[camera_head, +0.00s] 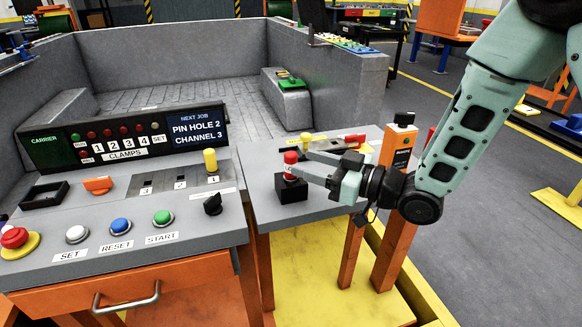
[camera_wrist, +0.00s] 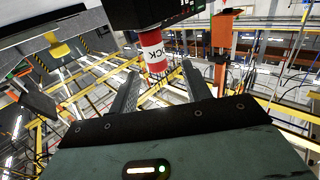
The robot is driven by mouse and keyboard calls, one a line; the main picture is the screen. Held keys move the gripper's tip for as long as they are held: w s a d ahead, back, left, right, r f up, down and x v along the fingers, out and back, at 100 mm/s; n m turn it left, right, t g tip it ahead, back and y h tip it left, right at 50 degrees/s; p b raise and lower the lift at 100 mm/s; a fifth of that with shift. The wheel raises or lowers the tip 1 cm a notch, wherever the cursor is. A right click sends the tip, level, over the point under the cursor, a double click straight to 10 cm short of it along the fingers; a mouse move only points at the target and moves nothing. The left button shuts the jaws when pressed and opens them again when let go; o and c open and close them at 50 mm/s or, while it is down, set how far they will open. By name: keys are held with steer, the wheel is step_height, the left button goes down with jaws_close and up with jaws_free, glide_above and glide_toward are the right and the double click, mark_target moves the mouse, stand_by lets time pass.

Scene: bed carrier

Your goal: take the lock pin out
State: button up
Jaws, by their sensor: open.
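The lock pin (camera_head: 290,158) is a short upright cylinder with a red top and a white band. It stands in a black block (camera_head: 292,189) on the grey side table. In the wrist view the pin (camera_wrist: 153,50) appears upside down, with part of the word LOCK on its white band, below the black block (camera_wrist: 130,12). My gripper (camera_head: 303,163) is open, and its fingers point left at the pin. In the wrist view my gripper (camera_wrist: 160,70) has its fingertips on either side of the pin's line, with gaps visible. Nothing is held.
The control panel (camera_head: 120,205) with buttons, a yellow slider knob (camera_head: 210,160) and a black rotary knob (camera_head: 213,204) stands left of the block. A yellow-handled part (camera_head: 306,138) lies behind my fingers. An orange post (camera_head: 397,148) with a black top stands close to my wrist.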

mark_target(290, 158)
steer(key=p+x, duration=0.1)
steer(key=x, duration=0.4)
steer(key=shift+w+f, duration=0.15)
steer(key=shift+w, duration=0.05)
steer(key=shift+c, duration=0.2)
jaws_close()
